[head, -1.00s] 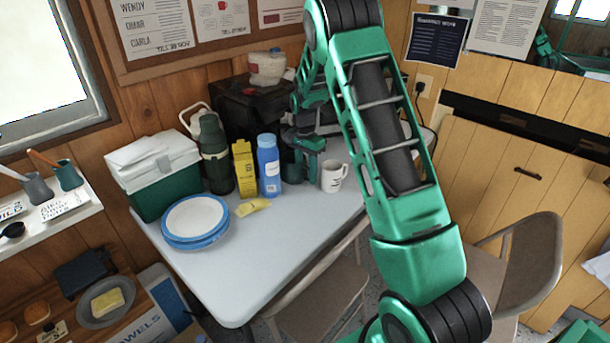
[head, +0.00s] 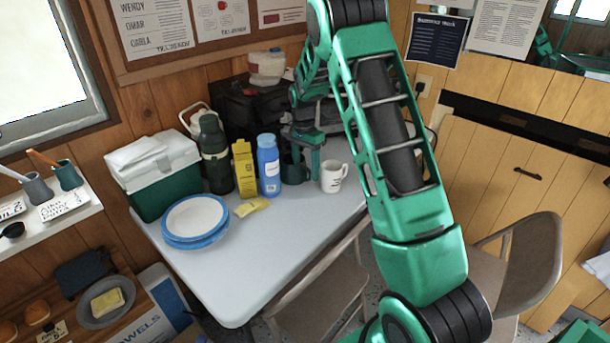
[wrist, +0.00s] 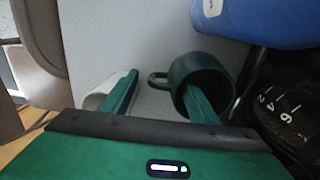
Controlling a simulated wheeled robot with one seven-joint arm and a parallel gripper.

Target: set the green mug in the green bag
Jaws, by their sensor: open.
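The dark green mug (head: 293,171) stands on the table between the blue bottle and the white mug, partly hidden by my gripper. In the wrist view the green mug (wrist: 198,72) shows its open mouth, with its handle to the left. My gripper (head: 303,170) is open and points down at the mug. In the wrist view the right finger overlaps the mug's mouth; the left finger is beyond the handle, in front of the white mug. I cannot tell whether either finger touches. I make out no green bag for sure; a green shape at the head view's bottom right is unclear.
The white mug (head: 333,177) stands close to my gripper. A blue bottle (head: 268,166), yellow carton (head: 244,168), dark green flask (head: 214,155) and green-and-white cooler (head: 157,180) stand left. Blue-rimmed plates (head: 195,220) lie on the table (head: 240,270), whose front is clear. Chairs stand in front.

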